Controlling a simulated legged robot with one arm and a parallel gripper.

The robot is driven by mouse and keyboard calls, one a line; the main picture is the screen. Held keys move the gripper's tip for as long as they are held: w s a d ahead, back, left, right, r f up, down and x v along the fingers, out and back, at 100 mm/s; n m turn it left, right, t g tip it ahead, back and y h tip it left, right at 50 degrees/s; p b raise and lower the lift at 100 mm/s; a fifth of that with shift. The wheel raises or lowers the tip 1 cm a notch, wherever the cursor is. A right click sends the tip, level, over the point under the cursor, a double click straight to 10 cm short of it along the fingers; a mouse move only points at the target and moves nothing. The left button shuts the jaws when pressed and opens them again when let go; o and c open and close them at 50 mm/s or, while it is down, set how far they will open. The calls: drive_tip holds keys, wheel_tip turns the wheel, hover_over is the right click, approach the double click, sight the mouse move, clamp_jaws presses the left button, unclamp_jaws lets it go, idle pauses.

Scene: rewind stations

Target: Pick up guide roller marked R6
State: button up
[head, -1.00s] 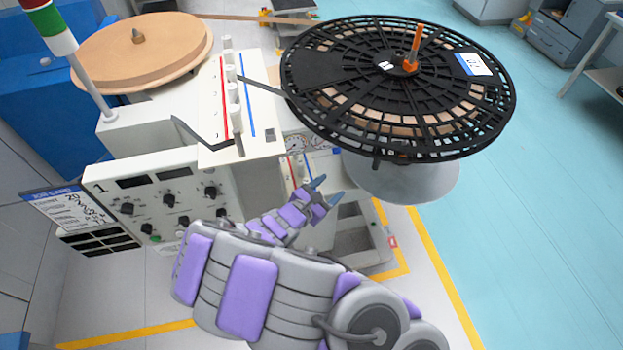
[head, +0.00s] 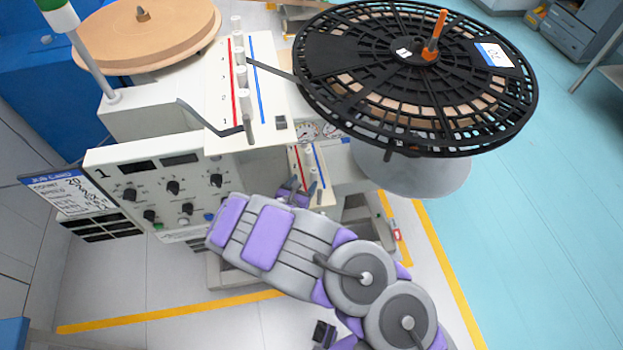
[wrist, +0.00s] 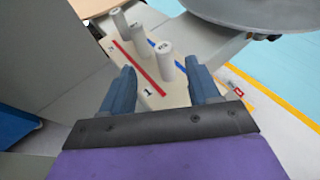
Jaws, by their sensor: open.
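Several white upright guide rollers stand on a small lower plate (wrist: 105,42) with a red and a blue stripe. In the wrist view the nearest roller (wrist: 165,62) is between my open fingers but beyond their tips. A second roller (wrist: 139,38) and a third roller (wrist: 119,22) stand farther back. Their top marks are too small to read surely, so I cannot tell which is R6. My gripper (wrist: 161,64) is open and empty. In the head view my gripper (head: 303,186) is at the lower plate's near end, and my arm hides part of it.
A black slotted reel (head: 415,75) with an orange spindle overhangs on the right. An upper striped plate (head: 215,85) carries more white rollers. The control panel (head: 150,190) stands close on the left. Open floor (head: 520,230) lies right.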

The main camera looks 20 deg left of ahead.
sight(313, 174)
drive_tip(key=x, duration=0.2)
drive_tip(key=b+x, duration=0.1)
drive_tip(key=x, duration=0.1)
drive_tip(key=b+x, duration=0.1)
drive_tip(key=x, duration=0.1)
drive_tip(key=shift+d+f, duration=0.15)
drive_tip(key=shift+f, duration=0.2)
drive_tip(key=shift+w+f, duration=0.15)
drive_tip(key=shift+w, duration=0.25)
drive_tip(key=shift+d, duration=0.1)
drive_tip(key=shift+d+r, duration=0.2)
drive_tip(key=shift+d, duration=0.05)
drive_tip(key=shift+c, duration=1)
drive_tip(key=shift+a+f, duration=0.1)
drive_tip(key=shift+a, duration=0.25)
drive_tip(key=c, duration=0.9)
drive_tip(key=shift+d, duration=0.15)
